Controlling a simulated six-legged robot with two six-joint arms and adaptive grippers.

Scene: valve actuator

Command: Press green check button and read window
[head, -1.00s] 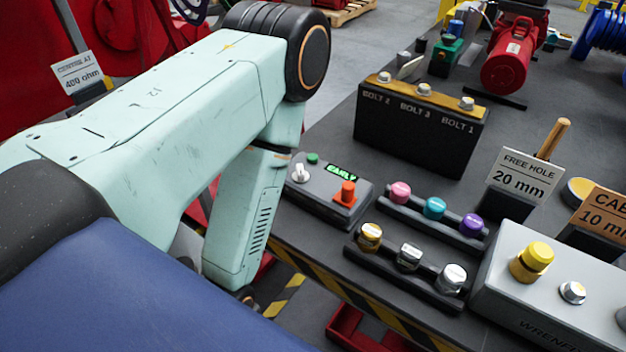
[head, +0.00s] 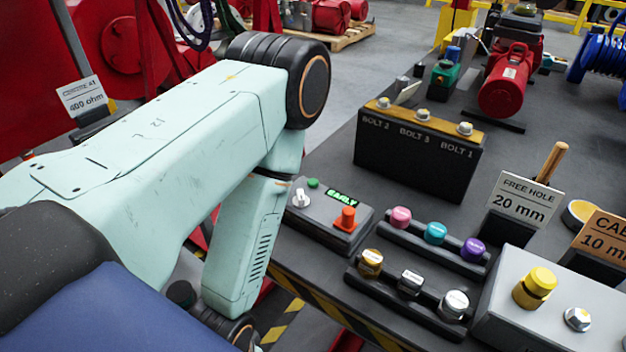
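A small dark grey control box (head: 318,222) sits near the front left edge of the table. On its top are a small green button (head: 313,183), a window (head: 342,196) with green lit letters that appear to read "EARLY", a white knob (head: 300,198) and an orange-red knob (head: 346,217). My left arm comes in from the left and bends down in front of the table edge, left of the box. Its gripper is out of view below the arm. My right gripper is not in view.
Racks of coloured caps (head: 434,233) and metallic caps (head: 411,282) stand right of the box. Behind are a black bolt block (head: 415,155) and a "FREE HOLE 20 mm" sign (head: 526,198). A grey box with a yellow knob (head: 538,286) is at the right.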

